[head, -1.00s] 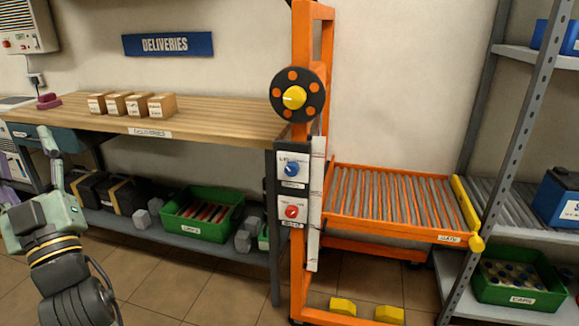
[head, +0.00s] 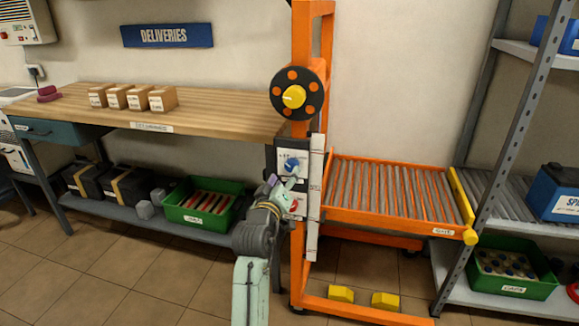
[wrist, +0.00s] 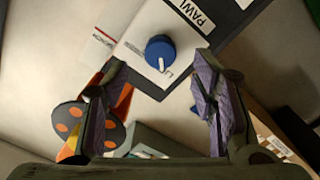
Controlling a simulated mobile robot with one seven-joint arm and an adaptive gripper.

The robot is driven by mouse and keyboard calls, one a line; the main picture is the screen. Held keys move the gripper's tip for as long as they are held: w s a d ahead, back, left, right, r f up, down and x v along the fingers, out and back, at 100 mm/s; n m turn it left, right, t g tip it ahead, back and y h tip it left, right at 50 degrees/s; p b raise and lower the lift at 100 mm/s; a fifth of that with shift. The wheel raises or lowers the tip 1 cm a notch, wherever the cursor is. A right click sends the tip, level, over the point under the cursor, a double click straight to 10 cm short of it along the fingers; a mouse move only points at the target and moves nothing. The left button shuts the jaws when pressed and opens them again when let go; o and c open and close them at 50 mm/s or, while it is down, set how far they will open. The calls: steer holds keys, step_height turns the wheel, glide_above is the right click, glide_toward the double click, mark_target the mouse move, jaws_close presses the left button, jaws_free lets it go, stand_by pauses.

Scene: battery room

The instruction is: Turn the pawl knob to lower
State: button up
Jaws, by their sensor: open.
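The blue pawl knob (head: 291,163) is on a white plate on the orange lift's dark post panel. In the wrist view the blue knob (wrist: 159,52) shows a white pointer mark, beside the word "PAWL". My gripper (head: 284,184) is just below and in front of the knob in the head view. In the wrist view its purple-padded fingers (wrist: 158,80) are open, one on each side of the knob's line, with nothing between them. The knob appears beyond the fingertips. The plate's other lettering is only partly readable.
A red knob (head: 293,206) sits below the blue one, partly covered by my gripper. The workbench (head: 200,112) is to the left, and the roller deck (head: 390,190) is to the right.

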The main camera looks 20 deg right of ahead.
mark_target(290, 167)
steer(key=p+x, duration=0.1)
steer(key=x, duration=0.4)
steer(key=shift+w+d, duration=0.15)
steer(key=shift+w, duration=0.1)
steer(key=shift+c, duration=0.3)
steer(key=c, duration=1.1)
